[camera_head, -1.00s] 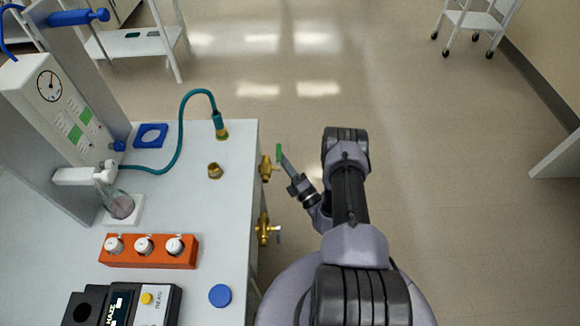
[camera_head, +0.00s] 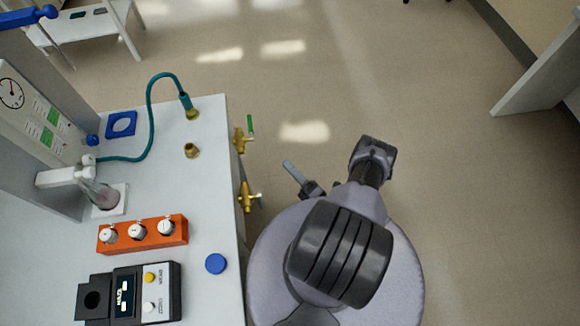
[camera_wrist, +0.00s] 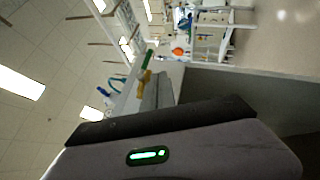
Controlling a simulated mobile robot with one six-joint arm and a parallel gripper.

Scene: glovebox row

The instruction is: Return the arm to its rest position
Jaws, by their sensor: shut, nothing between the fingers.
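My gripper (camera_head: 292,170) is in the head view to the right of the bench, over the floor. Its fingers are shut with nothing between them. It is apart from the brass valve with the green handle (camera_head: 241,139) and the lower brass valve (camera_head: 248,197) on the bench's side. My arm is folded back above my round base. In the wrist view, the green-handled valve (camera_wrist: 145,72) shows beyond my own grey and black body part, which fills the lower area.
The white bench (camera_head: 200,195) holds an orange block with white-topped vials (camera_head: 142,234), a teal hose (camera_head: 150,115), a flask (camera_head: 103,196), a black device (camera_head: 131,293) and a blue cap (camera_head: 216,264). The floor (camera_head: 350,70) ahead and right is clear. A pale panel (camera_head: 545,65) stands far right.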

